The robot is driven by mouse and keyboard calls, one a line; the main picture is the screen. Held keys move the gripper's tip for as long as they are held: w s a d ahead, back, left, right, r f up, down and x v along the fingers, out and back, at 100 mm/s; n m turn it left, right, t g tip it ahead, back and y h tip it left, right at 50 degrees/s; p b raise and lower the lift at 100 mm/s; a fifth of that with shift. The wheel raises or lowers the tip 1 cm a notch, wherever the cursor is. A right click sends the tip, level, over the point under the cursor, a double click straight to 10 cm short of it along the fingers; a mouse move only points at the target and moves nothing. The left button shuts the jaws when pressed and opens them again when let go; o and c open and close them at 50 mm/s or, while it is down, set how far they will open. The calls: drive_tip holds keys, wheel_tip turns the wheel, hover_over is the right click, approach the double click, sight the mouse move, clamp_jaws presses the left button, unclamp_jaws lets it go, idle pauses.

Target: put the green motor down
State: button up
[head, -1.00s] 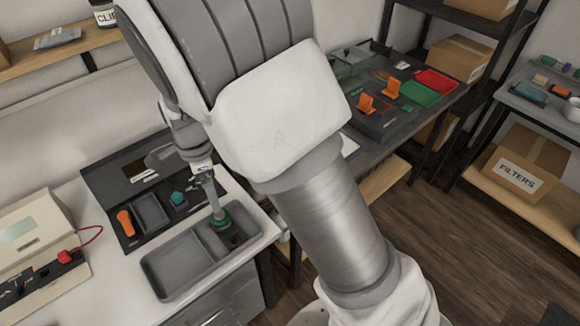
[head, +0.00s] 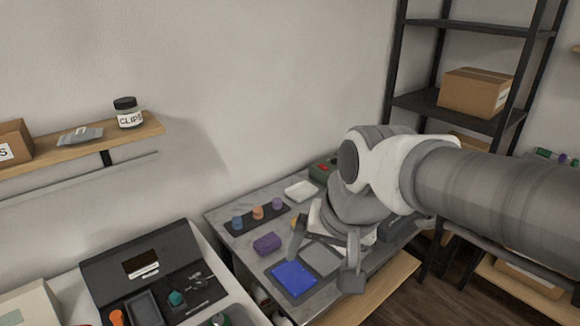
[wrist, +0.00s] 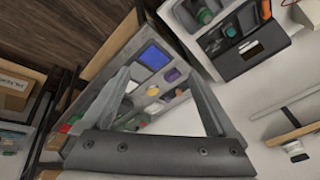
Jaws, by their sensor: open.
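The green motor (head: 218,319) shows at the bottom edge of the head view, mostly cut off, in the grey tray in front of the open dark case. It also shows in the wrist view (wrist: 205,16), at the top, sitting in a compartment of the grey tray (wrist: 182,14). My gripper (head: 325,262) is open, its two fingers apart with nothing between them. It is over the marbled grey table to the right, well away from the motor. In the wrist view my gripper (wrist: 155,70) frames that table.
The marbled table holds a blue square (head: 293,278), a purple block (head: 267,243), a dark strip with three coloured knobs (head: 258,222) and a white dish (head: 300,190). The open dark case (head: 140,265) stands left. A wall shelf (head: 100,136) and a black rack (head: 440,100) stand around.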

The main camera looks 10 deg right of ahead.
drive_tip(key=s+d+r+n+t+h, duration=0.1)
drive_tip(key=s+d+n, duration=0.2)
drive_tip(key=s+d, duration=0.1)
drive_tip(key=shift+s, duration=0.75)
drive_tip(key=shift+d+r, duration=0.1)
wheel_tip(320, 180, up, 3)
drive_tip(key=p, duration=0.3)
